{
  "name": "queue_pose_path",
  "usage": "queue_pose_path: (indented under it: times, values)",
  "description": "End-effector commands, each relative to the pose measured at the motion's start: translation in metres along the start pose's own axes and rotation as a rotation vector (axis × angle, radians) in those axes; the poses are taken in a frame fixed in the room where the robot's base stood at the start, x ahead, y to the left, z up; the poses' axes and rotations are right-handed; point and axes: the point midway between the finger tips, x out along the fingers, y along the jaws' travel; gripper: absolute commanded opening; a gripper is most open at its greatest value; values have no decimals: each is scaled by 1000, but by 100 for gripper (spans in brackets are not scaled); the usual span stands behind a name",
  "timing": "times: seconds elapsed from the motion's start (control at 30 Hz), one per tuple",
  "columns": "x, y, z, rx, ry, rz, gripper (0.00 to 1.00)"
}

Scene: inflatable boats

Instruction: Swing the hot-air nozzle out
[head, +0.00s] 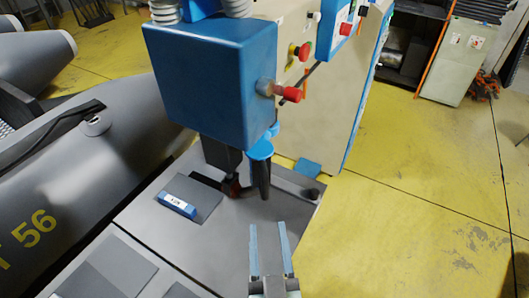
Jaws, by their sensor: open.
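A blue box-shaped machine head (205,85) hangs over a grey work table (200,255) in the head view. A red knob (290,94) sticks out of its right side. Below the head are a blue bracket with a dark wheel-like part (264,178) and a small dark part with a reddish tip (231,187) near the table top. I cannot tell for sure which of these is the hot-air nozzle. My gripper (267,224) is at the bottom centre, its two pale blue fingers apart and empty. It is in front of the wheel-like part in the picture, apart from the knob.
A beige control cabinet (335,110) with buttons stands behind the head. A grey inflatable boat (85,165) fills the left. A small blue labelled block (178,205) lies on the table. The yellow floor (430,200) at the right is clear.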

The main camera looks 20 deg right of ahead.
Motion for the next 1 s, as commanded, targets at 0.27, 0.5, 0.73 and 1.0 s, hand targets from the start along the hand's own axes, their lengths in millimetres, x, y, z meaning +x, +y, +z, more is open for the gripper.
queue_pose_path:
  times: [0.27, 0.5, 0.73, 1.0]
  values:
    - [7, 4, 2, 1, -16, 14, 52]
    - [47, 4, 0, 2, -15, 12, 52]
    - [87, 4, 2, 1, -15, 11, 52]
    - [117, 5, 4, 0, -17, 12, 52]
